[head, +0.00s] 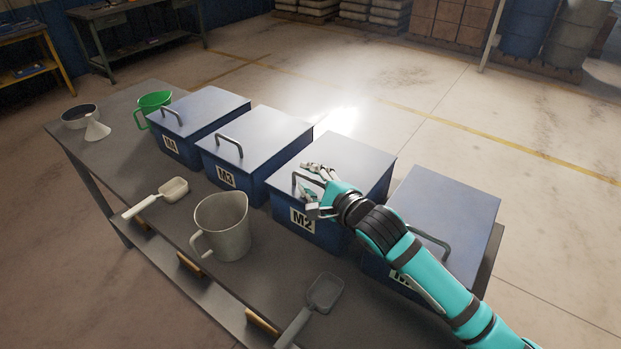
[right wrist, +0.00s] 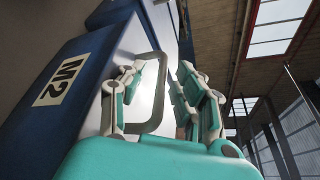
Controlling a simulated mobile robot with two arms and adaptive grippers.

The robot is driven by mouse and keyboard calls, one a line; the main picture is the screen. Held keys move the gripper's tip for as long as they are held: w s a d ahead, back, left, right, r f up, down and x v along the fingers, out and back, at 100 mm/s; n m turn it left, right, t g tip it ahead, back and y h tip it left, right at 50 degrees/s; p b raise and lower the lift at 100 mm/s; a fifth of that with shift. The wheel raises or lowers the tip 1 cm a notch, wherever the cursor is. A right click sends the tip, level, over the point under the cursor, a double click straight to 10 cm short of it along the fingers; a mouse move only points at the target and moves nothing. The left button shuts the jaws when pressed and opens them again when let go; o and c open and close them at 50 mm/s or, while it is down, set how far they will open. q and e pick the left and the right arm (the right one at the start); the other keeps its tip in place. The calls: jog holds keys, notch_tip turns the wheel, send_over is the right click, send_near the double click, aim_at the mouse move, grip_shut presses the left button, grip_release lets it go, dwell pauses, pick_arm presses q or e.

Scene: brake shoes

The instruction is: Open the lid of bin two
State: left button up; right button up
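Bin two is the blue box with the M2 label (head: 302,220), third from the left on the table. Its flat lid (head: 352,158) is down and closed. A grey loop handle (head: 294,180) stands at the lid's label side; it also shows in the right wrist view (right wrist: 158,75), with the M2 label (right wrist: 60,82). My right gripper (head: 312,180) is at this handle with its fingers apart. In the right wrist view the handle shows between the open fingers (right wrist: 160,95); contact cannot be told. My left gripper is not in view.
Closed blue bins M3 (head: 270,130) and another (head: 207,105) stand to the left; one stands right (head: 450,205), partly behind my arm. A grey jug (head: 225,228), scoops (head: 160,195) (head: 323,293), green jug (head: 153,101), funnel (head: 97,128) and bowl (head: 80,114) share the table.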

grip_shut()
dwell(0.3)
